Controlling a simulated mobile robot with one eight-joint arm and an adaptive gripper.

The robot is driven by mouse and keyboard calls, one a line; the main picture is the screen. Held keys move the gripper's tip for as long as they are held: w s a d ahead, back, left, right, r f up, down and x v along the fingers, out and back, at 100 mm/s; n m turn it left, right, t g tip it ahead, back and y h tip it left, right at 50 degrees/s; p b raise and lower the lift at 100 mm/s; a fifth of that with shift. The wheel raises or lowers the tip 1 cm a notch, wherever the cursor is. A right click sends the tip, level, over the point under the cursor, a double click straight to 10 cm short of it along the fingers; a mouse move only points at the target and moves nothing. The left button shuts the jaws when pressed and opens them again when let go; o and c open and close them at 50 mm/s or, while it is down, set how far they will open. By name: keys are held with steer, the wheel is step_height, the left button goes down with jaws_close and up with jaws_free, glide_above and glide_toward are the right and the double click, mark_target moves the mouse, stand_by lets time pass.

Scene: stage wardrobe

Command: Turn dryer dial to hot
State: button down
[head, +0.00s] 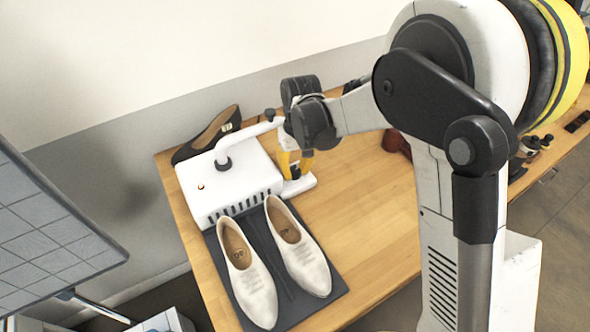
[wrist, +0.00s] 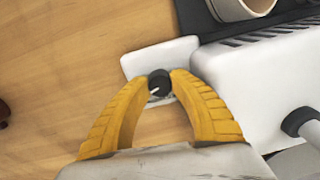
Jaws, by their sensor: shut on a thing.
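The dryer (head: 228,180) is a white box with a slotted front and an angled white pipe on top, standing on the wooden table. It also shows at the right of the wrist view (wrist: 262,75). A small white base juts from its side. The black dial (wrist: 159,83) sits on that base and has a white pointer mark, pointing toward the lower left in the wrist view. My gripper (wrist: 159,87) has its yellow fingers closed on the dial from both sides. In the head view my gripper (head: 295,163) is beside the dryer and the dial is hidden. No hot marking is readable.
A pair of cream shoes (head: 298,250) stands on a dark mat (head: 334,285) in front of the dryer. A dark shoe (head: 212,135) lies behind it. A grey tiled panel (head: 45,235) is at the left.

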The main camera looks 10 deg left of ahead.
steer(key=c, duration=1.1)
jaws_free()
steer(key=shift+d, duration=0.1)
